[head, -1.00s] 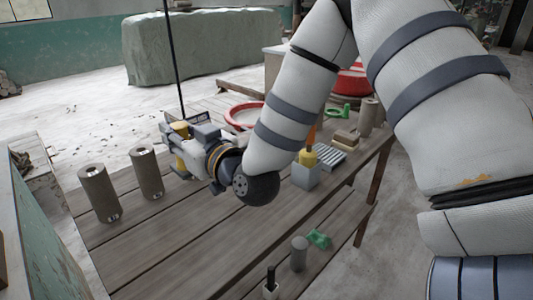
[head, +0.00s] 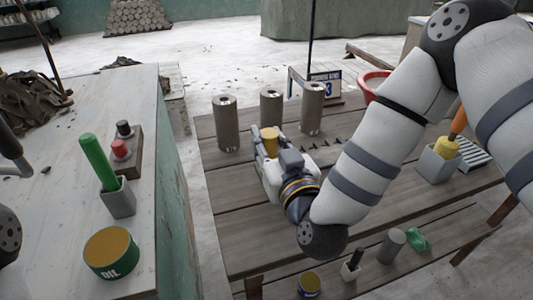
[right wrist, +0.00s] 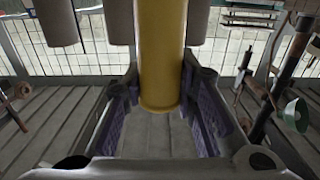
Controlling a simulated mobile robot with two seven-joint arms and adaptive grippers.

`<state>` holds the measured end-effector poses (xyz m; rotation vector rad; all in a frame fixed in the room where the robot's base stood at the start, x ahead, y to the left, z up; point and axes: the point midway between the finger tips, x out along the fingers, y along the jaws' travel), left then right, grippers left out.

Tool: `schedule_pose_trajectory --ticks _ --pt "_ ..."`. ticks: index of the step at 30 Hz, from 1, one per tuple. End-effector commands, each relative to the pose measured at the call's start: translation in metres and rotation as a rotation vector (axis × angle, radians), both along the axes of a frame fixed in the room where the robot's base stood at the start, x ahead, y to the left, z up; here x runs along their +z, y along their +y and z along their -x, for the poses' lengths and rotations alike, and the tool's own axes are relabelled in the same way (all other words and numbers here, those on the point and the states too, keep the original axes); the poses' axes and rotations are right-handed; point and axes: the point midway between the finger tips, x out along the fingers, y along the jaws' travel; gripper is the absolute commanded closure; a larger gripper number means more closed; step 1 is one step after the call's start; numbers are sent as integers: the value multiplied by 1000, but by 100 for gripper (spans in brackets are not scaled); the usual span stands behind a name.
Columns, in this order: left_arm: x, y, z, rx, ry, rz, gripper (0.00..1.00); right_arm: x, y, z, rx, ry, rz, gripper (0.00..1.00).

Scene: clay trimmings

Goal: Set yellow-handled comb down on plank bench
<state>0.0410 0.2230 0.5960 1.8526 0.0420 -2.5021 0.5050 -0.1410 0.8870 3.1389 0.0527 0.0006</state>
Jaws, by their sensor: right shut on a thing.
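My right gripper (head: 267,152) is shut on the yellow handle (head: 270,138) of the comb, low over the plank bench (head: 238,185). In the right wrist view the thick yellow handle (right wrist: 162,60) stands between the purple finger pads, with planks beneath its near end. The comb's toothed end cannot be made out. I cannot tell whether the comb touches the bench. My left gripper is not in view.
Several grey-brown cylinders, one of them the left cylinder (head: 227,124), stand just behind the gripper. Small dark spikes (head: 345,143) lie right of it. A grey holder (head: 437,165) stands further right. A cabinet (head: 150,230) is at left.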

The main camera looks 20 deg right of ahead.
Motion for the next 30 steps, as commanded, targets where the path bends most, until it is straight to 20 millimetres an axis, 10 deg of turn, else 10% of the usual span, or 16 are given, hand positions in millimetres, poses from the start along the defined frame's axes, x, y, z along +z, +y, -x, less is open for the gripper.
schedule_pose_trajectory --ticks 5,16,17,19,30 --pt "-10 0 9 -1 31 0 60 -36 4 1 -1 6 0 100" --pt "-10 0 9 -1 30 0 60 -37 4 0 1 -3 0 100" --pt "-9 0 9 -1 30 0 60 -37 4 1 1 -1 -1 70" --pt "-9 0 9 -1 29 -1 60 -37 4 1 1 -2 -1 54" --pt "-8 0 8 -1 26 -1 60 -32 3 1 1 -3 -1 54"
